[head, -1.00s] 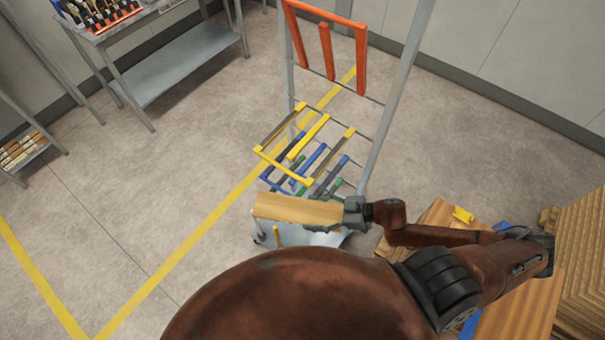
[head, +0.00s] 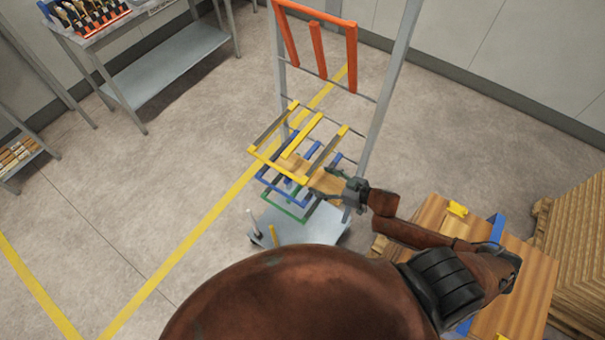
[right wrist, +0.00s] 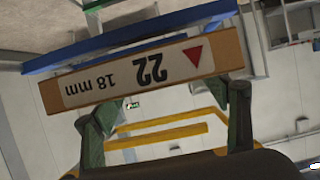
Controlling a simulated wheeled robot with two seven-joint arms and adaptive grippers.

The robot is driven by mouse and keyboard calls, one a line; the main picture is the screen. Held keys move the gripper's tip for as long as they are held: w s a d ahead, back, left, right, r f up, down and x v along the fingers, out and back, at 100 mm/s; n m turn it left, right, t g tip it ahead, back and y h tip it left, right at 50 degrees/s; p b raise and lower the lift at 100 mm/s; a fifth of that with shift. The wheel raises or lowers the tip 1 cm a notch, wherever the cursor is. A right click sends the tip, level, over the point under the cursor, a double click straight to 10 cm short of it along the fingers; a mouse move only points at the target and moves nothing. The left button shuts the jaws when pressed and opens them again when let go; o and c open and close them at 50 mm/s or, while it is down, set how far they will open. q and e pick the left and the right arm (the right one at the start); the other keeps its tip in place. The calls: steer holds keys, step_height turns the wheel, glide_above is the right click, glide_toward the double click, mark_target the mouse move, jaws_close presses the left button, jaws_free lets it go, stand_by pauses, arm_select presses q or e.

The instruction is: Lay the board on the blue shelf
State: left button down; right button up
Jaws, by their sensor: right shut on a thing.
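The wooden board (head: 325,181) is in the rack, below the yellow shelf (head: 292,145) and over the blue shelf (head: 283,192). My right gripper (head: 349,188) is shut on its near end. In the right wrist view, which is upside down, the board's end (right wrist: 150,74) carries a label reading 22 and 18 mm with a red triangle. A blue shelf bar (right wrist: 125,42) runs close along the board's underside. I cannot tell whether they touch. The yellow shelf partly hides the board in the head view. My left gripper is not in view.
An orange shelf (head: 318,45) sits higher on the rack and a green one (head: 287,209) lower. The rack's grey upright (head: 388,90) stands near my gripper. Boards lie on a stand (head: 530,265) at right, beside a stack (head: 580,230). The floor at left is clear.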

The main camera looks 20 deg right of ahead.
mark_target(301, 169)
steer(key=w+a, duration=0.1)
steer(key=w, duration=0.1)
steer(key=w+a, duration=0.2)
steer(key=w, duration=0.1)
steer(key=w+a, duration=0.1)
steer(key=w, duration=0.1)
steer(key=shift+w+a+r+p, duration=0.1)
steer(key=shift+w+a+p, duration=0.1)
steer(key=shift+p, duration=0.15)
steer(key=shift+w+a, duration=0.1)
steer(key=shift+f, duration=1.8)
steer(key=shift+f, duration=0.15)
steer(key=o, duration=1.6)
